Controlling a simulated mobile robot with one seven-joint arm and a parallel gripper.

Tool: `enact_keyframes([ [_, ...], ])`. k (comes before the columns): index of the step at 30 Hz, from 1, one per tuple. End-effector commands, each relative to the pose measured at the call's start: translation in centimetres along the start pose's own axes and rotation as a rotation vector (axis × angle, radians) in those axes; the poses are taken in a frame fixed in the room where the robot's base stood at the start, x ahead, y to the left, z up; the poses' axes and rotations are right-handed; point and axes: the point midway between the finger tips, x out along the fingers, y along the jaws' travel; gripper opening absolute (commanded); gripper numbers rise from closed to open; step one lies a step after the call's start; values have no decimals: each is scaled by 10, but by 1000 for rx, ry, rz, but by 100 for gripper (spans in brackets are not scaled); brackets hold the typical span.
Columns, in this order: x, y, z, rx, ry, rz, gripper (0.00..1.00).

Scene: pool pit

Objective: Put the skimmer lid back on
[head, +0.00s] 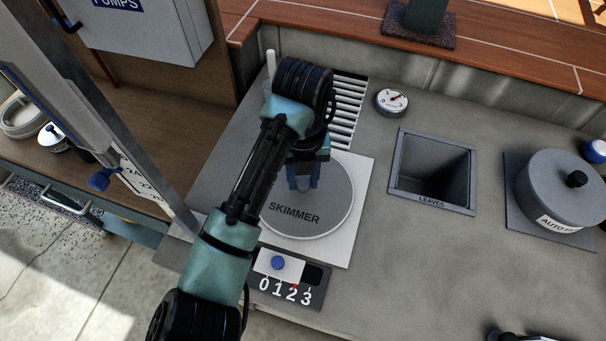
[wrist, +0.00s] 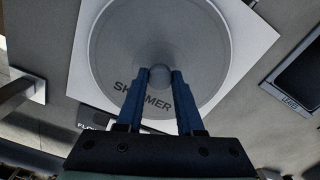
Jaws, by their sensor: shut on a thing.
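The round grey skimmer lid (head: 316,214), marked SKIMMER, lies over the white square plate (head: 341,246) on the grey counter. My gripper (head: 304,186) reaches down over the lid's middle. In the wrist view the lid (wrist: 205,50) fills the upper middle, with the white plate (wrist: 254,30) around it. There my gripper (wrist: 161,78) has its blue fingers on either side of a small round knob (wrist: 160,76) at the lid's centre and is shut on it. The lid hides any opening under it. I cannot tell whether it is seated flat or slightly raised.
A sliding control (head: 278,263) marked 0 to 3 sits in front of the plate. A slatted grate (head: 347,105) and a gauge (head: 392,101) lie behind. The square LEAVES bin (head: 432,170) and a lidded round pot (head: 562,190) stand to the right. A metal post (head: 130,120) rises at left.

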Motion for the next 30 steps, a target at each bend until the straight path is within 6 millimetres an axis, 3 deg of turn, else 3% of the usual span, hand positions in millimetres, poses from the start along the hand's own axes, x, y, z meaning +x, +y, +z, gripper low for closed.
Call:
enact_keyframes([
  [8,1,0,0,0,-1,0,0],
  [9,0,0,0,0,-1,0,41],
  [14,1,0,0,0,0,0,70],
  [20,1,0,0,0,0,0,71],
  [23,1,0,0,0,1,0,81],
  [30,1,0,0,0,0,0,81],
])
